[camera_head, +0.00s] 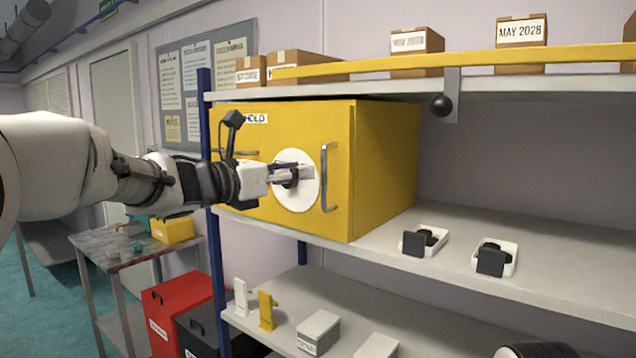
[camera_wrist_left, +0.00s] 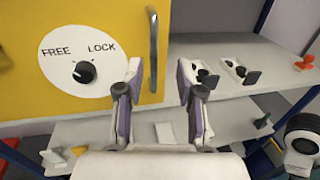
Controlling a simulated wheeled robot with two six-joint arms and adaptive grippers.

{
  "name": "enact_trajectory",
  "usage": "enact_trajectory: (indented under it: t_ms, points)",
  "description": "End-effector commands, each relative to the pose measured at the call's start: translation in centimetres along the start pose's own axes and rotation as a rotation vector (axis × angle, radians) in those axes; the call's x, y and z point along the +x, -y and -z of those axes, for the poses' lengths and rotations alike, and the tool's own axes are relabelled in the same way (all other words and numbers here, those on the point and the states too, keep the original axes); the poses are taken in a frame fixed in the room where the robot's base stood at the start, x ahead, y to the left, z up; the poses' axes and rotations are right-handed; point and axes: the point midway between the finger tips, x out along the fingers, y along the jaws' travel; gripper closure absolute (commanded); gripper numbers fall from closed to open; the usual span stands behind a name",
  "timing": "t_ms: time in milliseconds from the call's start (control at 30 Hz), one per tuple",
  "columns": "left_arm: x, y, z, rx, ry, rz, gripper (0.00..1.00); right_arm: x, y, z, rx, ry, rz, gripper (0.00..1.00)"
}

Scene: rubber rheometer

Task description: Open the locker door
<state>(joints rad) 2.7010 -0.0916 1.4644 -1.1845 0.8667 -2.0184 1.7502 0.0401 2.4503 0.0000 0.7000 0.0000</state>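The yellow locker (camera_head: 385,165) sits on the middle shelf with its door (camera_head: 338,120) closed. A vertical metal handle (camera_head: 327,178) is at the door's right side; it also shows in the left wrist view (camera_wrist_left: 153,48). Left of the handle is a white dial (camera_wrist_left: 55,58) marked FREE and LOCK, with a black knob (camera_wrist_left: 85,72). My left gripper (camera_head: 300,173) is in front of the door and partly covers the dial. In the left wrist view its fingers (camera_wrist_left: 158,78) are apart and empty, with the handle showing beyond the gap. My right gripper's fingers do not show.
A yellow rail (camera_head: 470,62) with a black ball (camera_head: 441,104) on a bracket runs along the upper shelf. Two white trays with black parts (camera_head: 425,243) (camera_head: 495,257) stand right of the locker. Red (camera_head: 180,310) and black bins stand below left.

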Motion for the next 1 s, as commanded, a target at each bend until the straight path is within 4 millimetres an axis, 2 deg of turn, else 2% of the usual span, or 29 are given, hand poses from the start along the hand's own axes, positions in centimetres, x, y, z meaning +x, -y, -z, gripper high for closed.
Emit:
enact_trajectory:
  t_ms: [133, 300, 433, 533, 733, 767, 800, 867, 1000]
  points:
    - [1.5, 0.1, -0.5, 0.000, -0.001, 0.000, 0.63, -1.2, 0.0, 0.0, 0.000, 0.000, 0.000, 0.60]
    - [4.9, 0.0, -0.6, -0.003, -0.001, -0.002, 0.63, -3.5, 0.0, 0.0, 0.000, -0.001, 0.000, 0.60]
    - [6.9, 0.0, -0.5, -0.003, 0.000, -0.002, 0.63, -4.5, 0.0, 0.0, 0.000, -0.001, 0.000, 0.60]
    - [7.6, 0.0, -0.2, -0.003, 0.001, -0.003, 0.63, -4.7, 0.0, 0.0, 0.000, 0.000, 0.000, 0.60]
    - [7.7, -0.1, 0.0, -0.004, 0.001, -0.003, 0.63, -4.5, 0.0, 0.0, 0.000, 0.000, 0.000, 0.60]
    - [7.7, -0.1, 0.0, -0.004, 0.001, -0.003, 0.66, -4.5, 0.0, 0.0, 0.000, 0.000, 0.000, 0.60]
    - [7.7, -0.1, 0.0, -0.004, 0.001, -0.003, 0.80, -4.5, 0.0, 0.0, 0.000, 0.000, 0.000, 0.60]
    - [7.6, -0.1, 0.0, -0.004, 0.001, -0.003, 1.00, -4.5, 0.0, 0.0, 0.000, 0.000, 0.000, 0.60]
    - [7.6, -0.1, 0.0, -0.004, 0.001, -0.004, 1.00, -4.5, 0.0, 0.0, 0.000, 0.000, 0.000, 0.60]
